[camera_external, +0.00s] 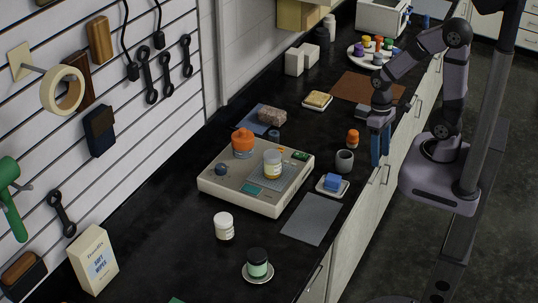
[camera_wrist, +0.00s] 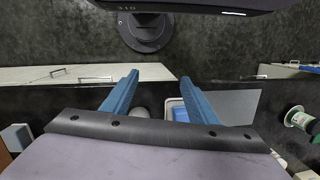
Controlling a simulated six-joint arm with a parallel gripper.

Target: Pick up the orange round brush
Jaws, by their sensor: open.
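A small orange object with a darker lower part (camera_external: 353,138) stands upright on the black counter, behind the grey cup. A larger orange round piece (camera_external: 243,143) sits at the back of the beige instrument. Either could be the orange round brush; they are too small to tell. My gripper (camera_external: 381,162) hangs with its blue fingers pointing down, to the right of the small orange object and near the counter's front edge. In the wrist view the fingers (camera_wrist: 159,75) are spread with nothing held between them. Neither orange object shows clearly there.
The grey cup (camera_external: 344,161) and a saucer with a blue block (camera_external: 332,182) stand close to my gripper. The beige instrument (camera_external: 241,190) carries a jar (camera_external: 272,163). A grey mat (camera_external: 311,220) lies in front. A brown mat (camera_external: 358,86) lies behind.

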